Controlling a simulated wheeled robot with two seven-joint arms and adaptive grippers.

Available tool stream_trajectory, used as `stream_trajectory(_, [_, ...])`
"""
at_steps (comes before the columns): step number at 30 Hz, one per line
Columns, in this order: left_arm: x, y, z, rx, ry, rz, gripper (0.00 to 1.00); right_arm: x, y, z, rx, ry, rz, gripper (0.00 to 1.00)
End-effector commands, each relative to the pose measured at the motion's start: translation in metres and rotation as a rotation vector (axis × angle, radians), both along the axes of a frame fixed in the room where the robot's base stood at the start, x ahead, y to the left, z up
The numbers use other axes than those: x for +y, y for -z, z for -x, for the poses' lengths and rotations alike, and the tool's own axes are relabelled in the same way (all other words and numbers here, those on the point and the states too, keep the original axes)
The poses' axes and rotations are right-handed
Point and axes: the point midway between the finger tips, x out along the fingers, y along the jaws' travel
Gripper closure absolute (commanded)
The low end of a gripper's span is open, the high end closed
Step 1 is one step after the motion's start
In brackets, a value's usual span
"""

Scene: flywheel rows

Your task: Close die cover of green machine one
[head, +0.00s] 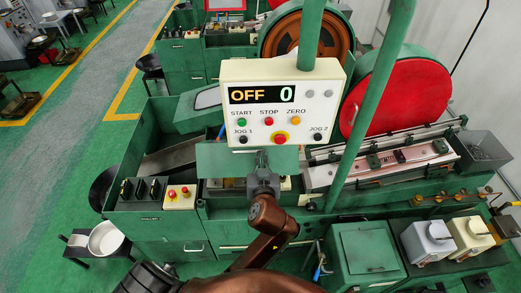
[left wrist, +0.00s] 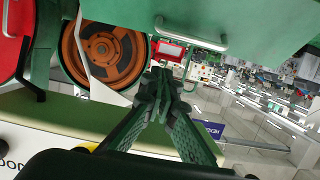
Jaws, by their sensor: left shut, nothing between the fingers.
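The green machine fills the middle of the head view, with its cream control panel (head: 283,98) reading OFF 0. A flat green plate (head: 220,158), apparently the die cover, shows just below the panel. My left gripper (head: 262,158) is in front of this plate, shut and empty. In the left wrist view a green panel (left wrist: 265,18), which looks like the raised cover, hangs across the top with a silver bar handle (left wrist: 190,38). The shut fingertips (left wrist: 160,75) point toward the handle and appear apart from it. My right gripper is not in view.
A red flywheel cover (head: 385,88) and a slanted green post (head: 375,105) stand right of the panel. A red-button box (head: 180,197) sits at the left. The aisle (head: 75,105) at left is clear.

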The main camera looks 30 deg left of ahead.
Motion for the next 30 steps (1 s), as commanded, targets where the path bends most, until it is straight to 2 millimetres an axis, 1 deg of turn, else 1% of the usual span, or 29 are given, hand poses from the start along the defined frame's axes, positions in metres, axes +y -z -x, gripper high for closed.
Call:
stream_trajectory(1, [-0.001,-0.008,-0.002,-0.020,-0.005,0.000,1.00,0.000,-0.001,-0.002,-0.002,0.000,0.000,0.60])
stream_trajectory(2, [0.000,-0.010,-0.003,-0.027,-0.008,-0.001,1.00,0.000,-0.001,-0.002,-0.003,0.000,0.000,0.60])
stream_trajectory(5, [0.004,-0.010,-0.010,-0.030,-0.011,-0.005,1.00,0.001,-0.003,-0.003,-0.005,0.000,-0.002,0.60])
stream_trajectory(7, [0.010,-0.008,-0.019,-0.031,-0.011,-0.004,1.00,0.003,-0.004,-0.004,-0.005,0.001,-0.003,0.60])
stream_trajectory(19, [0.051,0.010,-0.086,-0.028,-0.010,-0.004,1.00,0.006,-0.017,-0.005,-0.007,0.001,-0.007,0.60])
stream_trajectory(21, [0.046,0.024,-0.077,-0.023,-0.007,-0.003,1.00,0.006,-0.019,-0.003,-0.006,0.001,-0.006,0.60])
stream_trajectory(24, [0.042,0.034,-0.071,-0.024,-0.007,-0.003,1.00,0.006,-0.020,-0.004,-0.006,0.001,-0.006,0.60])
stream_trajectory(30, [0.038,0.045,-0.065,-0.027,-0.007,0.000,1.00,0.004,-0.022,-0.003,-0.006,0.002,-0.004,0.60])
